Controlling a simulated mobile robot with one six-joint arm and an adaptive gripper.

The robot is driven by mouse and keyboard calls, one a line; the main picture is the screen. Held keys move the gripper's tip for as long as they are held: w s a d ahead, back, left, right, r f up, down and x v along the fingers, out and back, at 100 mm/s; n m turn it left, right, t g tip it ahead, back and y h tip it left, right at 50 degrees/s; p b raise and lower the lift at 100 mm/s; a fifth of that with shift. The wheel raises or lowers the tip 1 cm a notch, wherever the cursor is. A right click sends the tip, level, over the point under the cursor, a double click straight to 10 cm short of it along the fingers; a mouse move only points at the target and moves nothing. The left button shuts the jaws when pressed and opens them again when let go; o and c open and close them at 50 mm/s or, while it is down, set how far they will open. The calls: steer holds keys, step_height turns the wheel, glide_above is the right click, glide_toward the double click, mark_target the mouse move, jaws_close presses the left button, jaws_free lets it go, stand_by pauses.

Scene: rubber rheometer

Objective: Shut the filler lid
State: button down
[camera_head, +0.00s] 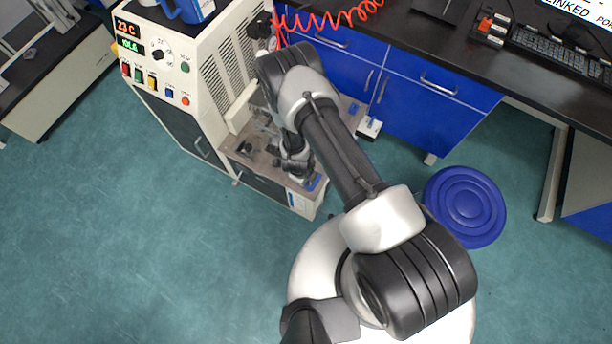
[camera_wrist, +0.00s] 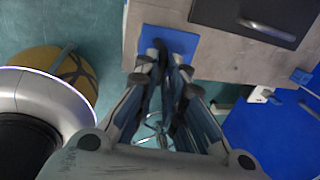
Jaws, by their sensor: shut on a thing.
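My gripper (camera_head: 298,172) is at the front ledge (camera_head: 240,152) of the beige machine, low and near its right front corner. In the wrist view, my gripper (camera_wrist: 164,75) has its fingertips close together beside a flat blue patch (camera_wrist: 180,41) on the grey ledge. A small blue piece (camera_head: 313,184) shows at the ledge's corner by the gripper. I cannot tell which part is the filler lid, or whether it is open.
The beige machine (camera_head: 205,75) with displays and buttons stands behind the ledge. A dark plate with a handle (camera_wrist: 262,26) lies beyond the fingers. Blue cabinets (camera_head: 425,100) are to the right, and a round blue stool (camera_head: 465,207) stands before them. The floor at left is clear.

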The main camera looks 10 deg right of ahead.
steer(key=c, duration=1.7)
jaws_free()
steer(key=shift+s+f, duration=0.1)
steer(key=shift+f, duration=0.05)
steer(key=shift+o, duration=0.2)
steer(key=v, duration=1.2)
